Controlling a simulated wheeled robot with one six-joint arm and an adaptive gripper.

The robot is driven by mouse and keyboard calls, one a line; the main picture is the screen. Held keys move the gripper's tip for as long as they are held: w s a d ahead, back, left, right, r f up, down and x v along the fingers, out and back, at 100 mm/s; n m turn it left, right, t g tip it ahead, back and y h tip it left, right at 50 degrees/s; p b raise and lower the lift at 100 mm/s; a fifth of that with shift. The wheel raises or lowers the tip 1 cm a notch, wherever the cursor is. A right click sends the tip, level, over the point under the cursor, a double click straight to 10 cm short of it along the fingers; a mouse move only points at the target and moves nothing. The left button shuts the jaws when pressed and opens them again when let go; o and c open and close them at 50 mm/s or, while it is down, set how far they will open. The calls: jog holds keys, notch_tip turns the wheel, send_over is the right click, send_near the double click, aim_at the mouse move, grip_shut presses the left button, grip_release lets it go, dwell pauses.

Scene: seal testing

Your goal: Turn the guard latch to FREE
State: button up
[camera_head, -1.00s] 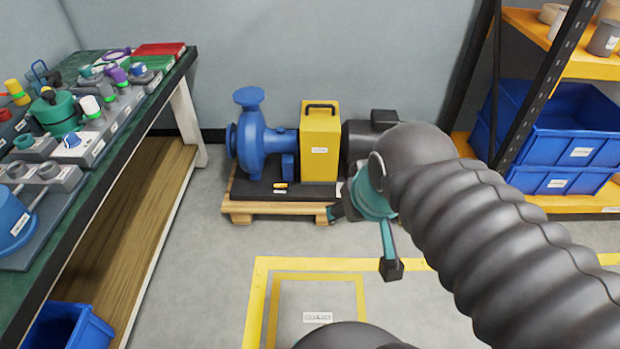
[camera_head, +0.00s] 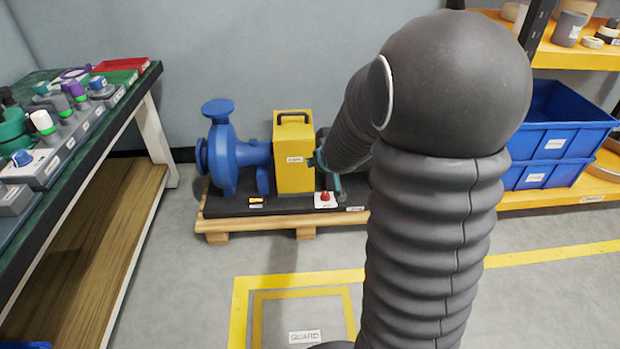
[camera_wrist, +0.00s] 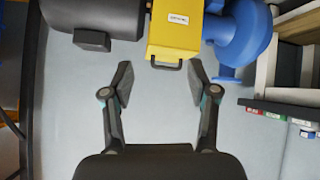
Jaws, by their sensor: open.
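The yellow guard (camera_head: 294,160), a box with a black top handle, stands between the blue pump (camera_head: 238,160) and the motor side of the base. A small orange piece (camera_head: 256,200) lies on the dark base in front of the pump. A red knob (camera_head: 325,196) sits on a white plate in front of the guard's right side. I cannot tell which of these is the latch. My gripper (camera_wrist: 160,84) is open and empty in the wrist view, with the guard (camera_wrist: 176,32) beyond its fingertips. In the head view my arm hides most of it and the motor.
The pump unit rests on a wooden pallet (camera_head: 219,228). A bench (camera_head: 128,112) with fittings stands left, and a shelf with blue bins (camera_head: 552,140) stands right. A yellow-marked floor area (camera_head: 291,283) in front is clear.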

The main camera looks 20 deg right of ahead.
jog(key=w+d+f+t+b, duration=0.1)
jog(key=w+d+f, duration=0.2)
jog(key=f, duration=0.4)
jog(key=w+d+f+t+b, duration=0.1)
jog(key=w+d+f, duration=0.15)
jog(key=f, duration=0.45)
jog(key=t+b, duration=0.2)
jog(key=b, duration=0.1)
send_near(326, 195)
jog(key=shift+y, duration=0.3)
jog(key=b+x, duration=0.1)
jog(key=x, duration=0.8)
jog(key=shift+w+d, duration=0.2)
jog(key=shift+w, duration=0.1)
grip_shut()
